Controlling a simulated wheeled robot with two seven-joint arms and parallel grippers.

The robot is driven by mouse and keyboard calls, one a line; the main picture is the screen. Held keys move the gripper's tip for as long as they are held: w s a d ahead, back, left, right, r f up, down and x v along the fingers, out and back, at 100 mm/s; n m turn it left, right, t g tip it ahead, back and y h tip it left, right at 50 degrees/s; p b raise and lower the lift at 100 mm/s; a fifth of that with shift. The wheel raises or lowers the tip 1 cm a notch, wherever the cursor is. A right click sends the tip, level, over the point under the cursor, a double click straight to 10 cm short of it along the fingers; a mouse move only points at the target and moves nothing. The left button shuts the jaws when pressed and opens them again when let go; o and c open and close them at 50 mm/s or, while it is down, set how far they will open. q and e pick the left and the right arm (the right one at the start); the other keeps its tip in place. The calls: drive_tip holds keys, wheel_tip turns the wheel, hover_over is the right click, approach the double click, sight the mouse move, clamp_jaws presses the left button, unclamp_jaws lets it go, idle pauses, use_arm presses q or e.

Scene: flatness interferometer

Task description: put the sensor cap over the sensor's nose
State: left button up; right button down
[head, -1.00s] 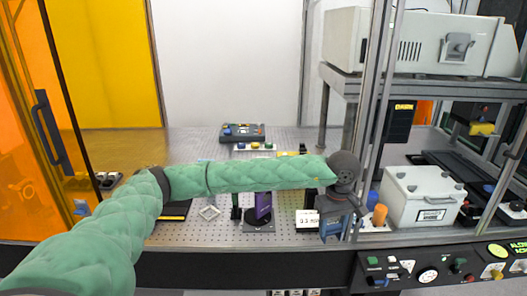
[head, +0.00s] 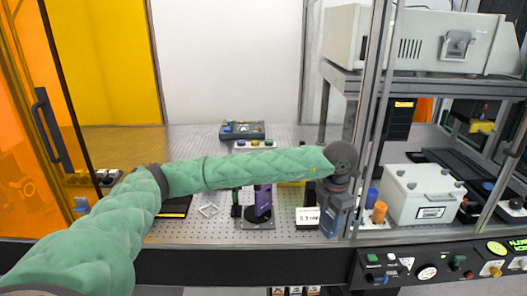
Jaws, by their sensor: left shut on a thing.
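My left gripper (head: 334,232) points down at the right front of the perforated table, beside a white label block (head: 307,217). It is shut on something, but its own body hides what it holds. A purple upright device (head: 263,202) stands on a dark round base left of the gripper, partly covered by my green-sleeved left arm. I cannot tell for sure which thing is the sensor or its nose, and I cannot make out the sensor cap. My right gripper is not in view.
An orange cylinder (head: 379,213) and a blue cylinder (head: 371,198) stand close right of the gripper, by a metal frame post (head: 371,130). A white lidded box (head: 422,195) is further right. A button box (head: 242,131) sits at the back. The table's left rear is mostly clear.

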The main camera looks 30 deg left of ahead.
use_arm(q)
drive_tip(key=n, duration=0.3)
drive_tip(key=shift+a, duration=0.1)
drive_tip(key=n, duration=0.4)
drive_tip(key=shift+s+a+n, duration=0.1)
drive_tip(key=shift+n, duration=0.2)
drive_tip(key=n, duration=0.3)
drive_tip(key=shift+n, duration=1.4)
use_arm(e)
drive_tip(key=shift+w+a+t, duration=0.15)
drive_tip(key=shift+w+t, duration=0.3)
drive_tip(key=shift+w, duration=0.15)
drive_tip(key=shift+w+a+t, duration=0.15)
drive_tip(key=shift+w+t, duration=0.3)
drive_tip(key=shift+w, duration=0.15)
